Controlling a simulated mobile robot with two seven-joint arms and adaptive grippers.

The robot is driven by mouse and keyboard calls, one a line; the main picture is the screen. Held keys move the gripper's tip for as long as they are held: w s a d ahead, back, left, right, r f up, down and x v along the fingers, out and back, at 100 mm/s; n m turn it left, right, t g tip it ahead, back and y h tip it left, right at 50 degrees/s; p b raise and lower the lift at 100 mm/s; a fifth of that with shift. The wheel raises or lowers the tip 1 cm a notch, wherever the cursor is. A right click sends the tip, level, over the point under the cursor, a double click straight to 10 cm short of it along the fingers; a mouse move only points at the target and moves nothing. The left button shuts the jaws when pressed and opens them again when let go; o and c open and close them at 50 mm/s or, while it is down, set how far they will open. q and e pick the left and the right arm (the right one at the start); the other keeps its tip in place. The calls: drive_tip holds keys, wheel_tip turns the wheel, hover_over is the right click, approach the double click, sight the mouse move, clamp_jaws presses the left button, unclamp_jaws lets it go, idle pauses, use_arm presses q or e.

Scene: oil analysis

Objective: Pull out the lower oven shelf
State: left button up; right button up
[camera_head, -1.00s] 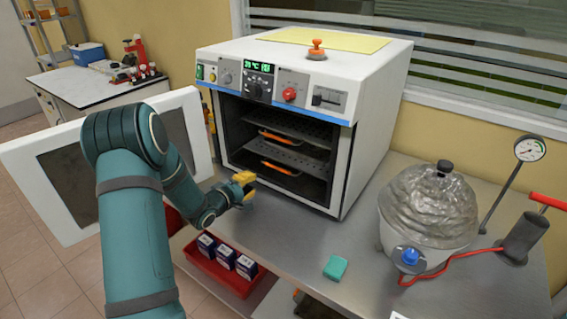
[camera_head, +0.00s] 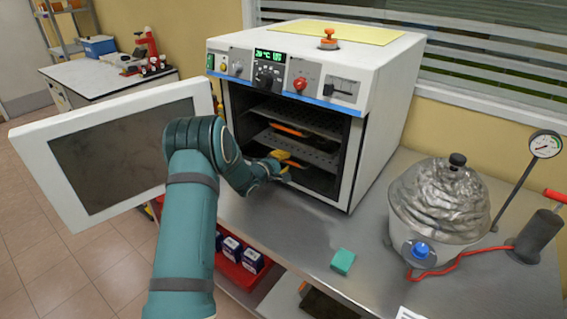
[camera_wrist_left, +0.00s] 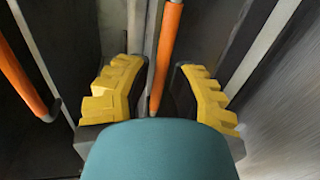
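The white oven (camera_head: 385,75) stands on the bench with its door (camera_head: 120,150) swung wide open to the left. Inside are two dark perforated shelves with orange handles, the upper shelf (camera_head: 312,117) and the lower shelf (camera_head: 305,147). The upper handle (camera_head: 290,130) is clear; my gripper largely hides the lower one. My left gripper (camera_head: 285,163) is at the oven opening, at the lower shelf's front. In the left wrist view its yellow fingers (camera_wrist_left: 160,90) are apart, with an orange handle (camera_wrist_left: 166,55) between them. Another orange handle (camera_wrist_left: 25,75) lies to the left. My right gripper is not seen.
A silver-wrapped round vessel (camera_head: 440,205) with a gauge (camera_head: 545,144) and hand pump (camera_head: 537,235) stands right of the oven. A teal block (camera_head: 343,261) lies near the bench's front edge. A red bin (camera_head: 237,275) sits below. The bench before the oven is clear.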

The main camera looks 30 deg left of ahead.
use_arm(q)
drive_tip(key=shift+w, duration=0.1)
clamp_jaws()
idle(0.3)
